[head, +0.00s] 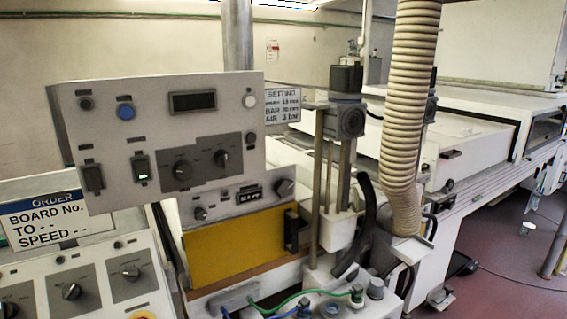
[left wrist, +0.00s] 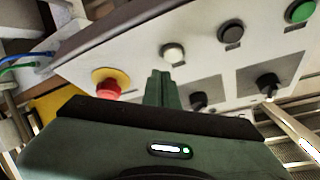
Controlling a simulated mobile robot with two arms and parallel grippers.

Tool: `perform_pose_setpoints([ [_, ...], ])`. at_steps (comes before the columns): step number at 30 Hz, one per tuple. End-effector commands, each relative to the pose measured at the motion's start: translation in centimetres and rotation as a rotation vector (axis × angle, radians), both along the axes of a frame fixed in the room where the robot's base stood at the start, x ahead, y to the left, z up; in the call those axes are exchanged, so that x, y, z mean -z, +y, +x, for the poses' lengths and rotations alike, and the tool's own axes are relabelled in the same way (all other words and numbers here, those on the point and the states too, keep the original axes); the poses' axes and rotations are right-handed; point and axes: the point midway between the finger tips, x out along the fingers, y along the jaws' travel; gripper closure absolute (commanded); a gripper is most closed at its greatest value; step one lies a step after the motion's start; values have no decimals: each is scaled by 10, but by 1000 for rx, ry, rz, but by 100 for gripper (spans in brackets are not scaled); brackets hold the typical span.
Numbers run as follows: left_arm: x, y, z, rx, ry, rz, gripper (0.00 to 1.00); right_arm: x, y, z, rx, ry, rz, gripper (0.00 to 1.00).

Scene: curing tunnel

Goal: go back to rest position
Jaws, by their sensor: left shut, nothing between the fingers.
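My left gripper (left wrist: 162,76) shows in the left wrist view as a dark green body with its two fingers together, shut and empty. It points at a light grey control panel (left wrist: 140,48). A red emergency stop button (left wrist: 108,86) on a yellow base is left of the fingertips, and a white button (left wrist: 173,53) is just beyond them. I cannot tell whether the fingertips touch the panel. Neither gripper shows in the head view.
In the head view, an upper control box (head: 232,95) stands above a lower knob panel (head: 90,272). An order sign (head: 60,215) is at left. A ribbed hose (head: 405,120) hangs in front of the long white machine (head: 470,125). Red floor (head: 500,260) is open at right.

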Motion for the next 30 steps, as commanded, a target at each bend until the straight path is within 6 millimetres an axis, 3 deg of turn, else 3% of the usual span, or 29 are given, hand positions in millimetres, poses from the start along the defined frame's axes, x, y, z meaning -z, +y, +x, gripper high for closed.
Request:
perform_pose_setpoints([
  [1,28,-19,-19,-16,101,-65,100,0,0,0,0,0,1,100],
  [3,62,-44,-46,-29,244,-139,100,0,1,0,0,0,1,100],
  [6,94,-78,-82,-27,413,-217,100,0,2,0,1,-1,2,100],
  [12,126,-132,-141,9,660,-325,100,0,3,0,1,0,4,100],
  [19,137,-184,-200,76,885,-415,100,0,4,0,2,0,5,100],
  [26,202,-185,-188,70,917,-410,100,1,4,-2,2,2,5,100],
  [30,249,-186,-184,68,935,-408,100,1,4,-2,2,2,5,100],
])
